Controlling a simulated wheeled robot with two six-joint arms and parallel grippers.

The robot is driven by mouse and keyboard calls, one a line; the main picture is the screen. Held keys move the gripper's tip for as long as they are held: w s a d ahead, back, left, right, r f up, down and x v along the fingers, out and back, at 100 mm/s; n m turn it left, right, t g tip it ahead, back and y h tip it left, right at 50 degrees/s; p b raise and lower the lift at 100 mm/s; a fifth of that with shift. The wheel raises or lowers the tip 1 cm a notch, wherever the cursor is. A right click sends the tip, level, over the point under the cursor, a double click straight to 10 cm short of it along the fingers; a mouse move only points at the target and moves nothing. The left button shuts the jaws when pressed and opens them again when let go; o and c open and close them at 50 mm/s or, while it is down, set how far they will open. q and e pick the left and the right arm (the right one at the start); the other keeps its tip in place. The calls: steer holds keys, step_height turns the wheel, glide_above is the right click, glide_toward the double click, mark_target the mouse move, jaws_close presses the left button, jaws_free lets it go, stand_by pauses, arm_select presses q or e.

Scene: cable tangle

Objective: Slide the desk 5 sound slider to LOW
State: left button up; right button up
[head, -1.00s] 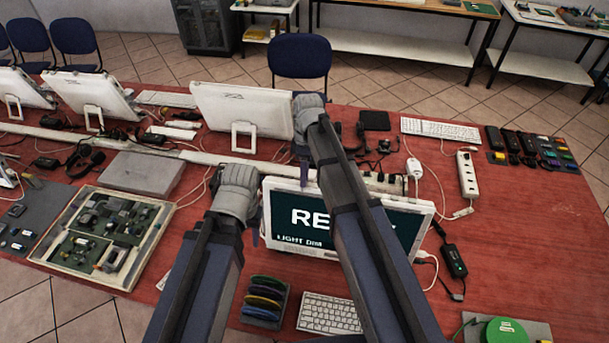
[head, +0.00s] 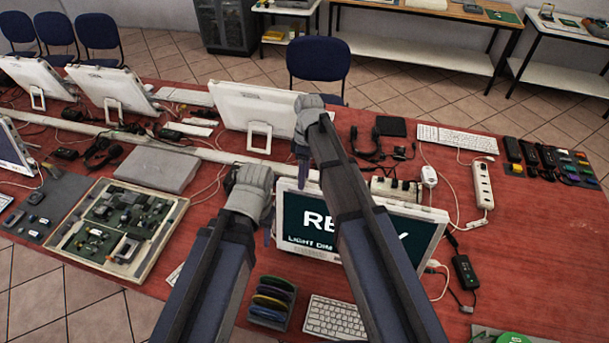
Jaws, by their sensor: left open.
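A white-framed screen (head: 300,225) stands upright on the red table. Its text is partly covered by my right arm; "RE", a last letter like "Y" and "LIGHT DIM" show. I cannot make out a sound slider or a desk 5 label anywhere. My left gripper (head: 268,228) is beside the screen's left edge, open, with its fingers mostly hidden behind its wrist. I cannot tell whether it touches the screen. My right gripper (head: 303,165) is above and behind the screen's top edge, its fingers small and dark; its opening is unclear.
A parts tray (head: 172,215) and a grey slab (head: 158,168) lie at left. A coloured disc rack (head: 272,302) and a keyboard (head: 335,318) are in front of the screen. A power strip (head: 482,185) and cables lie at right. The table's right part is mostly clear.

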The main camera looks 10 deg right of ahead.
mark_target(307, 181)
steer(key=p+v, duration=0.7)
steer(key=shift+r+p, duration=0.35)
steer(key=shift+r, duration=0.1)
steer(key=shift+w, duration=0.1)
stand_by(0.3)
steer(key=s+d+m+t+h, duration=0.1)
steer(key=s+d+m, duration=0.3)
steer(key=s+m, duration=0.25)
steer(key=s+d+m+t, duration=0.2)
steer(key=s+d+m, duration=0.2)
steer(key=s+m, duration=0.3)
steer(key=s+a+f+n+b, duration=0.1)
steer(key=s+a+f+b, duration=0.1)
steer(key=f+b, duration=0.4)
steer(key=s+a+f+n+b, duration=0.1)
steer(key=s+a+f+b, duration=0.1)
steer(key=a+f+b, duration=0.3)
steer(key=s+a+f+n+g+h+b, duration=0.1)
steer(key=s+a+f+n+b, duration=0.1)
steer(key=a+f+b, duration=0.2)
step_height(307, 181, down, 3)
steer(key=b, duration=0.2)
steer(key=shift+s+b, duration=0.4)
